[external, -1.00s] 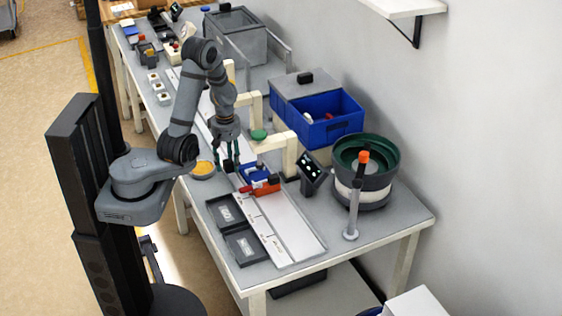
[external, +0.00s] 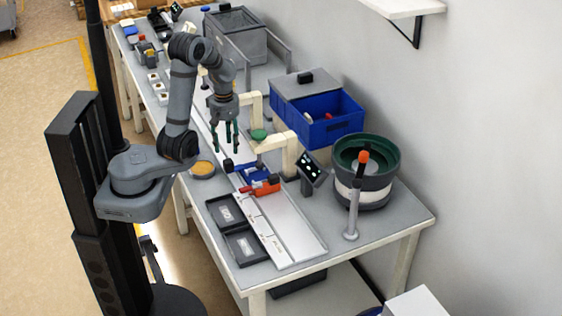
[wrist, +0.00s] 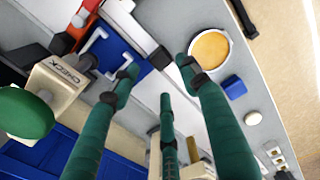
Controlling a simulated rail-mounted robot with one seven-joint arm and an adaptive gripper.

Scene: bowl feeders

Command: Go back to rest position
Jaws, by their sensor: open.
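My gripper (external: 226,148) hangs above the table in the external view, fingers pointing down. It is open and holds nothing. Its green fingers also show in the wrist view (wrist: 160,85), spread apart with clear space between them. Below and a little right of it is the blue and red fixture (external: 256,174), which also shows in the wrist view (wrist: 110,50). A gap separates the fingertips from the fixture. My arm is bent up and over the table.
A dish with orange contents (external: 203,169) sits left of the fixture. A cream arch with a green button (external: 259,134), a tilted screen (external: 311,169), a blue bin (external: 335,128) and a bowl feeder (external: 376,190) stand to the right. Black trays (external: 243,244) lie in front.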

